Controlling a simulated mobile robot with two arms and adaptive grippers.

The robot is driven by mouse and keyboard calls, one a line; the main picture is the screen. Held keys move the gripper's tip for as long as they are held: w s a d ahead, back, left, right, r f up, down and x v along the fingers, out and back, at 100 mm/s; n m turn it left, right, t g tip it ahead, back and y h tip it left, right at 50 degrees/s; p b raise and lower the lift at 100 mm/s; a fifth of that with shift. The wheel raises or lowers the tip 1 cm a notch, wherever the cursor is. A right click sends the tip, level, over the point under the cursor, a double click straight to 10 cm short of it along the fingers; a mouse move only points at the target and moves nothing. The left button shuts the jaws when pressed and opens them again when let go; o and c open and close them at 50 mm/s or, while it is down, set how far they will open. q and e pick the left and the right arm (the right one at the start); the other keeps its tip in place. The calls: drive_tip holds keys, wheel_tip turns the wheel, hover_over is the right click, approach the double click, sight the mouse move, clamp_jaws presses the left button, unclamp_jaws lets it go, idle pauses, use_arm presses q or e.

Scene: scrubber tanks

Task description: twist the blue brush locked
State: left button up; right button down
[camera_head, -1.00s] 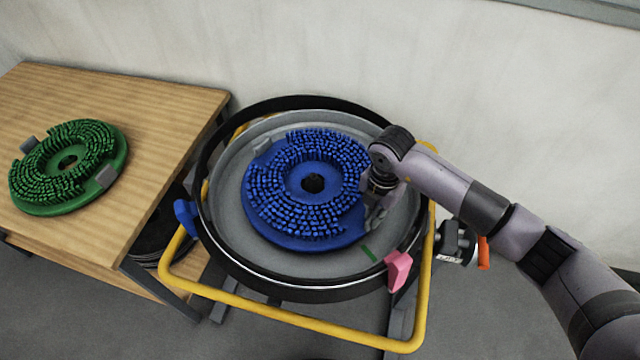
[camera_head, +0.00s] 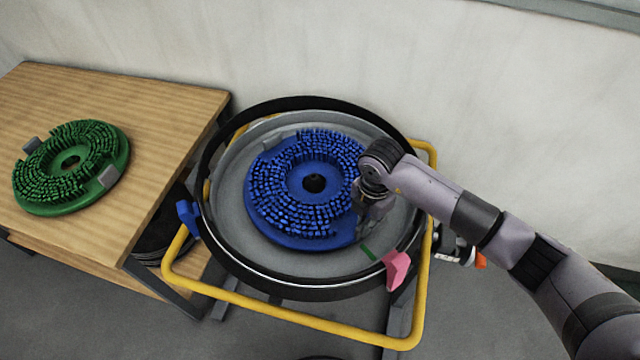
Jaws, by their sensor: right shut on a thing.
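The blue brush (camera_head: 302,236) is a round disc with bristles up and a dark centre hole. It lies in the grey round tank (camera_head: 235,240) in the middle of the head view. A grey lug (camera_head: 268,147) shows at its upper left edge. My right gripper (camera_head: 362,222) reaches in from the right and is shut at the brush's right edge, where a second lug would be; the fingers and wrist hide that spot. A short green mark (camera_head: 369,253) shows on the tank floor below the gripper. My left gripper is not in view.
A green brush (camera_head: 66,207) with grey lugs lies on the wooden table (camera_head: 165,120) at left. A yellow tube frame (camera_head: 290,318) surrounds the tank. A pink tab (camera_head: 397,270) and a blue tab (camera_head: 188,215) sit at the rim. A wall stands close behind.

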idle(0.5)
drive_tip(key=shift+s+a+m, duration=0.25)
drive_tip(key=shift+a+m, duration=0.05)
drive_tip(key=c, duration=1.6)
unclamp_jaws()
drive_tip(key=shift+o, duration=0.2)
drive_tip(key=shift+s+f, duration=0.2)
drive_tip(key=shift+s, duration=0.05)
wheel_tip(320, 180, up, 12)
drive_tip(key=shift+w+r, duration=0.2)
